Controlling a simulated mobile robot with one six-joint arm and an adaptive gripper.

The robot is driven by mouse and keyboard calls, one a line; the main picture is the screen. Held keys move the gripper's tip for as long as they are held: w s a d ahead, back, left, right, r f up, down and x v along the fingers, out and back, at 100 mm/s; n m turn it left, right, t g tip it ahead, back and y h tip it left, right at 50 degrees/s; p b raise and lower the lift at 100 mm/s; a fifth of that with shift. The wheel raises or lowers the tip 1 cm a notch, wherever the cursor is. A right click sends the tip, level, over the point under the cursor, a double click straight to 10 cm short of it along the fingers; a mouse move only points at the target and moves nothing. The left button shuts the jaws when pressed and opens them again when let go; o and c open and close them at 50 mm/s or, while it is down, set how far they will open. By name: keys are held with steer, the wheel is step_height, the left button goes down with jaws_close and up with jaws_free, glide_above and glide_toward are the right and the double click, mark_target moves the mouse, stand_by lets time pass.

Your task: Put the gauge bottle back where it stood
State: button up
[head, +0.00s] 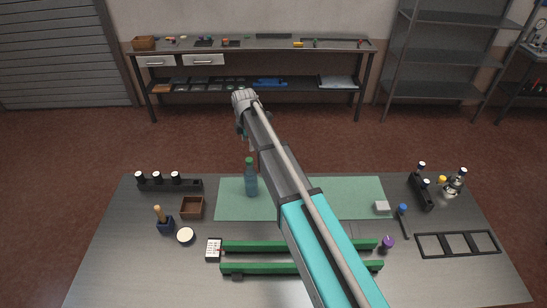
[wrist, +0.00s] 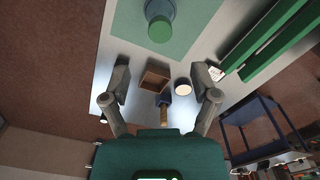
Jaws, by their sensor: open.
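A tall blue-teal bottle (head: 251,180) with a green cap stands upright on the left part of the green mat (head: 350,198). I take it to be the gauge bottle, though no gauge or label can be made out. The wrist view shows this bottle (wrist: 158,16) from above at the top edge, beyond the fingertips. My gripper (wrist: 162,78) is open, with its fingers wide apart and nothing between them, and it is apart from the bottle. In the head view my arm crosses over the mat and hides part of it; the fingers cannot be made out there.
Left of the mat are a brown tray (head: 192,208), a blue cup with a brush (head: 165,223), a round white-topped jar (head: 185,236) and a rack of black jars (head: 170,184). Green rails (head: 300,268) lie in front. A black frame (head: 457,244) and rack (head: 421,190) are right.

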steer(key=shift+d, duration=0.1)
steer(key=s+d+m, duration=2.3)
steer(key=s, duration=0.3)
step_height(320, 180, down, 15)
steer(key=b, duration=1.5)
